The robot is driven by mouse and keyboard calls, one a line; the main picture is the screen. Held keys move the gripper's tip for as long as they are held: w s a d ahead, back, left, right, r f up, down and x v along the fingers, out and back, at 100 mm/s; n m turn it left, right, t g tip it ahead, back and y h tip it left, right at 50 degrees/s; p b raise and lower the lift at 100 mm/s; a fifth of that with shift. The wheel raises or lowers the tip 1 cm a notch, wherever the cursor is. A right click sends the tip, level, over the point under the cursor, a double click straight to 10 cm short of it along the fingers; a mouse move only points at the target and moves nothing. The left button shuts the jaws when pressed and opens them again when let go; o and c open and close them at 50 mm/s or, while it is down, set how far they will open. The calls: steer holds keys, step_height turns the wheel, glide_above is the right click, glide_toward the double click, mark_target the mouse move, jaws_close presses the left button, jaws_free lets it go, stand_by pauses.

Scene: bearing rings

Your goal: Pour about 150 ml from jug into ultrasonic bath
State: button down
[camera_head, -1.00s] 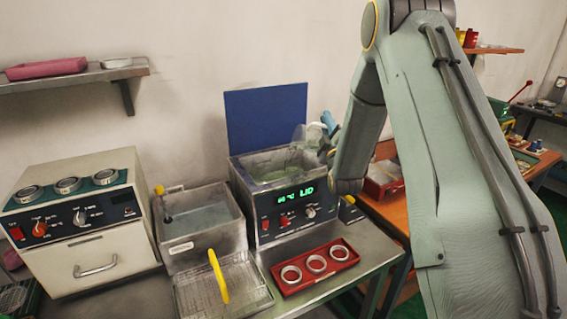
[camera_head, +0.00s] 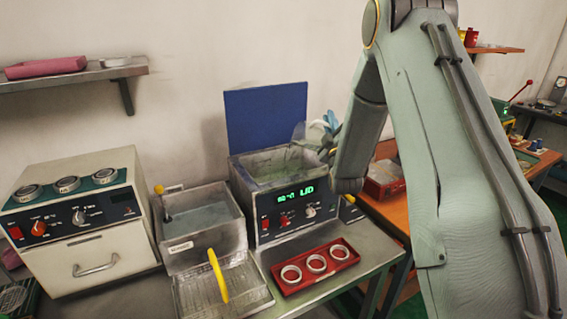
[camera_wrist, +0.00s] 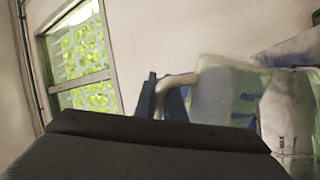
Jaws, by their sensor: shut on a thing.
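The ultrasonic bath (camera_head: 285,212) stands on the bench with its blue lid (camera_head: 266,117) raised behind it. Pale greenish liquid shows in its open tank, and its green display reads "LID" beside some digits. My gripper (camera_head: 328,132) is at the tank's back right corner, partly hidden by my arm. It is shut on the handle of the translucent jug (camera_head: 303,134), which is over the right part of the tank. In the wrist view the jug (camera_wrist: 225,92) looks tilted, with its pale handle between my fingers. No stream of liquid can be made out.
A second basin (camera_head: 202,218) with liquid, a wire basket with a yellow handle (camera_head: 218,276) and a red tray (camera_head: 343,261) with three rings stand near the bath. A cream oven-like unit (camera_head: 95,240) is on the left. An orange bench (camera_head: 392,214) lies right.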

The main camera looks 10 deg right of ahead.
steer(key=m, duration=0.1)
steer(key=d+m+h, duration=0.1)
steer(key=m, duration=0.1)
steer(key=f+m+g, duration=0.1)
steer(key=m, duration=0.1)
steer(key=shift+w+d+h+b, duration=0.2)
steer(key=shift+d+h+b, duration=0.15)
steer(key=shift+h+b, duration=0.05)
steer(key=shift+d+f+m, duration=0.2)
steer(key=shift+m, duration=0.2)
stand_by(1.2)
steer(key=shift+w+d+f+m+g+h+b, duration=0.2)
steer(key=shift+d+f+m+g+h+b, duration=0.15)
steer(key=shift+m, duration=0.45)
steer(key=w+d+f+m+g+b, duration=0.1)
steer(key=d+f+m+g+b, duration=0.1)
steer(key=f+m, duration=0.3)
steer(key=shift+w+d+f+m, duration=0.15)
steer(key=shift+d+f+m, duration=0.15)
steer(key=shift+d+m, duration=0.55)
steer(key=shift+a+m+g, duration=0.25)
